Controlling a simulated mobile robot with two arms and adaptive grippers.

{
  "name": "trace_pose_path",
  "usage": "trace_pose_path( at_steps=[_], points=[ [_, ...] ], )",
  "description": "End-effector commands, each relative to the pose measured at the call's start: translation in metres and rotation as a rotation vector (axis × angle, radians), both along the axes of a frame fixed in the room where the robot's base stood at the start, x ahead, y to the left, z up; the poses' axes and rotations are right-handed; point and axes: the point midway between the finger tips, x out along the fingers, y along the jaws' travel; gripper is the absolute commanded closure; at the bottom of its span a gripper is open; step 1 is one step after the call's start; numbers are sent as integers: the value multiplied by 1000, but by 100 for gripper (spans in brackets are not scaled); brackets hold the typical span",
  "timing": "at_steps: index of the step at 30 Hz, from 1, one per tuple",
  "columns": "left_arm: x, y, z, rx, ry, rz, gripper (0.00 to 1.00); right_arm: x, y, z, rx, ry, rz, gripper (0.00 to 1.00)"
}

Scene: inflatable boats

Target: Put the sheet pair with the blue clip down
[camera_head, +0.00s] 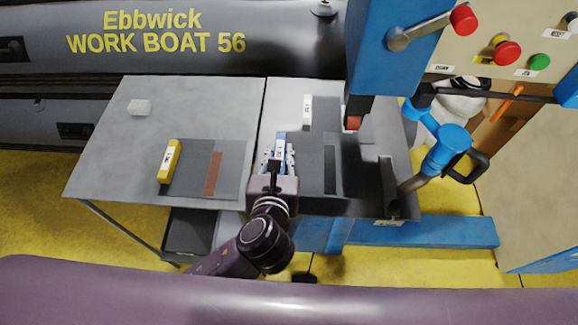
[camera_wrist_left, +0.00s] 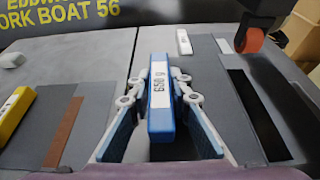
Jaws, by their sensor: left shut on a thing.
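The blue clip (camera_head: 280,145) bears a white label and stands between the fingers of my left gripper (camera_head: 277,160). In the left wrist view the clip (camera_wrist_left: 160,120) reads "650 g", and both fingers (camera_wrist_left: 160,105) press on its sides. A grey sheet pair (camera_head: 309,158) with a black strip (camera_head: 330,170) extends to the right of the clip. It also shows in the left wrist view (camera_wrist_left: 208,100). It appears flat over the right-hand table part; I cannot tell whether it touches the surface. My right gripper is not in view.
A yellow clip (camera_head: 169,160) sits on another grey sheet pair with a brown strip (camera_head: 212,174) on the left table (camera_head: 110,140). A white clip (camera_head: 306,112) lies farther back. A blue machine (camera_head: 375,50) with a red roller (camera_head: 353,123) stands at the right. The left table's back is mostly clear.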

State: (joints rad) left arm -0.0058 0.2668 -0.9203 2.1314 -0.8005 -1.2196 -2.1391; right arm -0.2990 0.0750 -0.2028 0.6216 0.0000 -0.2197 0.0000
Motion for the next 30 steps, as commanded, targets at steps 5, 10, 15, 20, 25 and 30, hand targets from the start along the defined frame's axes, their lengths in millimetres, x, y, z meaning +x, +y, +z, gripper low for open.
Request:
trace_pose_path(
  at_steps=[5,10,15,20,25,30],
  points=[
    [0,0,-23,1,-1,0,100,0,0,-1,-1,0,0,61],
    [0,0,-45,2,1,0,100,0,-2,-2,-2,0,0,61],
    [0,0,-62,0,-2,-1,100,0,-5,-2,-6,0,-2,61],
    [0,0,-62,-2,-3,-1,100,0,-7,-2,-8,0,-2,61],
    [0,0,-64,0,-2,-1,100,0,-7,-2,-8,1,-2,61],
    [0,0,-65,0,-2,-1,67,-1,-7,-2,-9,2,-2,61]
  ],
)
